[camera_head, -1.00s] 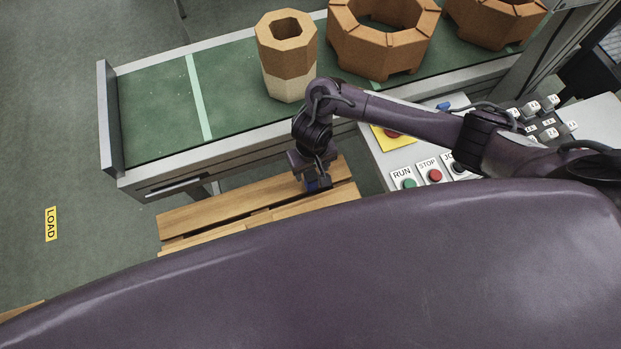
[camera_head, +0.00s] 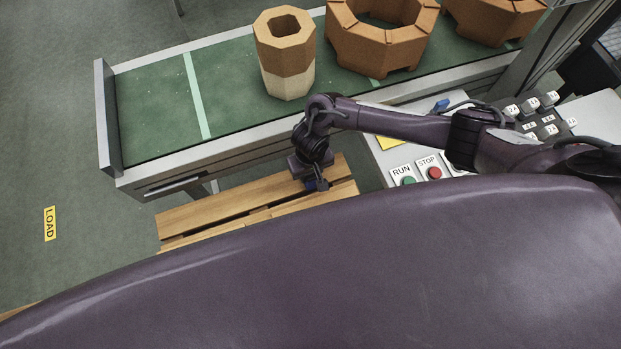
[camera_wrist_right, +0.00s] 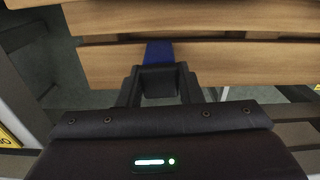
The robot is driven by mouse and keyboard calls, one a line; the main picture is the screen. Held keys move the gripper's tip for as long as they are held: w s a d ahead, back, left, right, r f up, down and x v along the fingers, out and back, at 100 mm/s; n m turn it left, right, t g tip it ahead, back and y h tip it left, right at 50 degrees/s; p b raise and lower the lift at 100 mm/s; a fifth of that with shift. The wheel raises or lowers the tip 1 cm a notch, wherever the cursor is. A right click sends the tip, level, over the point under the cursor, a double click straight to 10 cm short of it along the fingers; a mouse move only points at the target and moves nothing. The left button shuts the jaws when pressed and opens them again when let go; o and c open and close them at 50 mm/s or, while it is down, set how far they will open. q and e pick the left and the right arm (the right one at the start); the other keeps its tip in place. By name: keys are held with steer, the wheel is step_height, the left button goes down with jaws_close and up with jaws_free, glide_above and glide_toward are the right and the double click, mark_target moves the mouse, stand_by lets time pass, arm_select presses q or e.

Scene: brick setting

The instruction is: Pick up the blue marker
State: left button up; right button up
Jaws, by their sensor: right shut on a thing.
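My right gripper (camera_head: 316,187) is low over the wooden slats of a pallet (camera_head: 200,215) in the head view. It is shut on a small blue thing, which I take to be the blue marker (camera_head: 311,185). In the right wrist view, the marker (camera_wrist_right: 159,52) shows as a flat blue piece at the fingertips (camera_wrist_right: 159,78), against the pallet boards (camera_wrist_right: 240,62). The fingers hide its near part. I cannot tell whether it touches the boards. My left gripper is not in view.
A green conveyor (camera_head: 150,110) with a grey frame carries several brick pieces, including a tall two-tone one (camera_head: 286,60). A control panel (camera_head: 385,165) with RUN and STOP buttons stands at the right, with another small blue item (camera_head: 440,105) on it.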

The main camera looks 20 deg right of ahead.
steer(key=shift+c, duration=0.4)
steer(key=shift+r, duration=0.15)
step_height(320, 180, up, 10)
steer(key=shift+f+p, duration=0.2)
steer(key=shift+p, duration=0.75)
step_height(320, 180, up, 10)
steer(key=p, duration=0.5)
